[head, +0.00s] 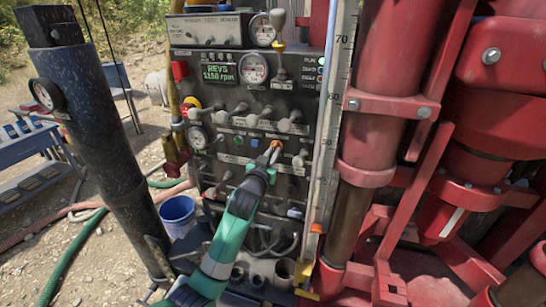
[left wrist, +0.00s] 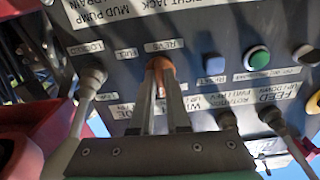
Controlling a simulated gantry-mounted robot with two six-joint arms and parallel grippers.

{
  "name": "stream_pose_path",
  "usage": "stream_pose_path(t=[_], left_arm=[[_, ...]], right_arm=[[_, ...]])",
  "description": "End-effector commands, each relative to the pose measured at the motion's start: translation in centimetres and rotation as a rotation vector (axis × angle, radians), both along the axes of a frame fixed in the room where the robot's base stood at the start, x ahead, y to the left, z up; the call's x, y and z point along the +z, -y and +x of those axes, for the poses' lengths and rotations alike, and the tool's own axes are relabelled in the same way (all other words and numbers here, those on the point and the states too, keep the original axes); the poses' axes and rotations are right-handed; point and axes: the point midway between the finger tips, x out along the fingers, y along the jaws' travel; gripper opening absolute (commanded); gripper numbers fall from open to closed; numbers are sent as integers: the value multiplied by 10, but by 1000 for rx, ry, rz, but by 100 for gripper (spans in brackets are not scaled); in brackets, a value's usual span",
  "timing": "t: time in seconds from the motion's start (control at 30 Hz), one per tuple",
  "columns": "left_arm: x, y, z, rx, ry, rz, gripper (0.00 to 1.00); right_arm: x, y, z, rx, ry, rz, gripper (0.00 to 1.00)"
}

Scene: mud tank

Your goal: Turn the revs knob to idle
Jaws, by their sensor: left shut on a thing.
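The revs knob (head: 277,144) is a small orange knob on the dark control panel (head: 240,165). In the left wrist view the orange knob (left wrist: 161,64) sits beside a label reading REVS. My left gripper (head: 270,153) reaches up to the panel from below, and its two fingers are closed around the knob. In the left wrist view the fingers (left wrist: 160,80) hold the knob from both sides and hide part of it. The knob's exact angle is hard to tell. The green display (head: 218,74) reads REVS and about 1150 rpm. My right gripper is not in view.
Several levers (head: 240,108) stick out above the knob. A green button (left wrist: 258,57) and a blue button (left wrist: 215,65) are near it. Gauges (head: 254,68) sit higher up. Red machinery (head: 400,70) stands close on the right; a blue bucket (head: 178,211) is at lower left.

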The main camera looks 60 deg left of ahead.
Motion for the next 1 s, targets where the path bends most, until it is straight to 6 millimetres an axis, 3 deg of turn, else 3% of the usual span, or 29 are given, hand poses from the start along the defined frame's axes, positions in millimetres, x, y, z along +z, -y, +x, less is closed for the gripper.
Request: stream_pose_path(t=[0.67,0.7,0.83,1.0], left_arm=[[0,0,0,-1,53,-52,0],[0,0,0,-1,53,-52,21],[0,0,0,0,51,-52,44],[0,0,0,0,51,-51,44]], right_arm=[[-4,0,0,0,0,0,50],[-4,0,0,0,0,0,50],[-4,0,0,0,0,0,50],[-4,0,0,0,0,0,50]])
